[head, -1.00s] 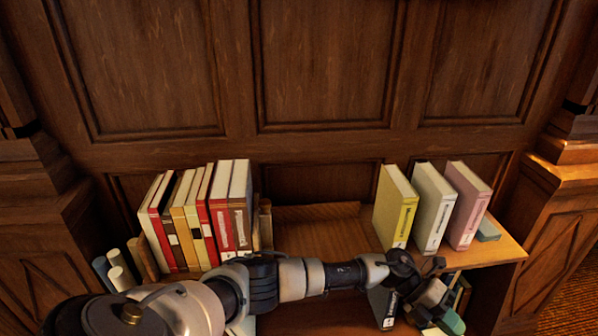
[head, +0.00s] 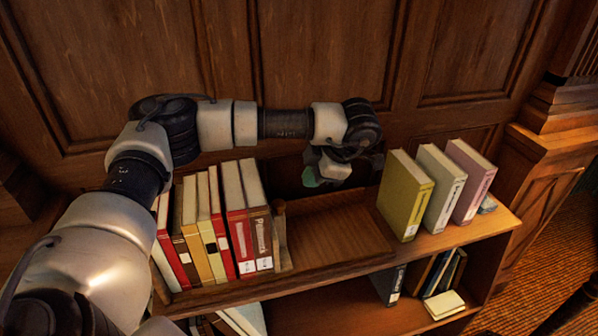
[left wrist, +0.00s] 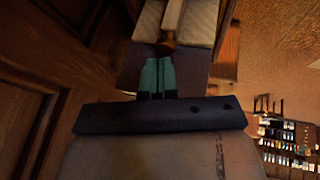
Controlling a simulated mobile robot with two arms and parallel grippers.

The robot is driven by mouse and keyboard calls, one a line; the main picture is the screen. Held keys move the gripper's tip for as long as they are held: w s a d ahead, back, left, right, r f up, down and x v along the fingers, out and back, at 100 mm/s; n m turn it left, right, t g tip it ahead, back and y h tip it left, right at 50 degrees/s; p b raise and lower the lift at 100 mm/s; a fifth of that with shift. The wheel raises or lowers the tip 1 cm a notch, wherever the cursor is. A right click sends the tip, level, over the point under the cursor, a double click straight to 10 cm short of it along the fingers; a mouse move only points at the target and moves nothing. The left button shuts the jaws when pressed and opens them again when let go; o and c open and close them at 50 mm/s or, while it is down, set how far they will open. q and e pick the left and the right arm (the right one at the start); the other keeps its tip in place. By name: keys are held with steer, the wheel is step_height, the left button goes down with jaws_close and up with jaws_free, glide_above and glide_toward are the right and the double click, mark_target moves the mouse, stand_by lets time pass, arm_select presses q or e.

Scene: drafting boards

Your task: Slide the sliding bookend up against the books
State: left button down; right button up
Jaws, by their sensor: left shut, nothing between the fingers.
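A wooden bookend with a small knob (head: 281,240) stands on the upper shelf, just right of the leftmost row of books. The row has several red, tan and brown books (head: 210,225); any gap between its last brown book and the bookend is too narrow to judge. My left gripper (head: 312,178) is above the back of the shelf, right of the bookend and apart from it. Its teal fingers are shut and empty. In the left wrist view the fingers (left wrist: 157,77) point toward a wooden knob (left wrist: 167,42) beside pale pages. My right gripper is out of view.
Yellow, cream and pink books (head: 440,190) stand farther right on the shelf (head: 345,235), with a small blue-grey object (head: 487,205) beyond them. The shelf between is bare. More books (head: 390,284) stand on the lower shelf. A panelled wall is behind.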

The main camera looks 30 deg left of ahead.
arm_select(q)
steer(key=b+x, duration=0.5)
steer(key=x, duration=0.5)
steer(key=shift+f, duration=0.45)
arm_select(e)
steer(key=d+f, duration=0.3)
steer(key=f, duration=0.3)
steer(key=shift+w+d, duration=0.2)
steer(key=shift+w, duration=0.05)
arm_select(q)
steer(key=shift+d, duration=0.1)
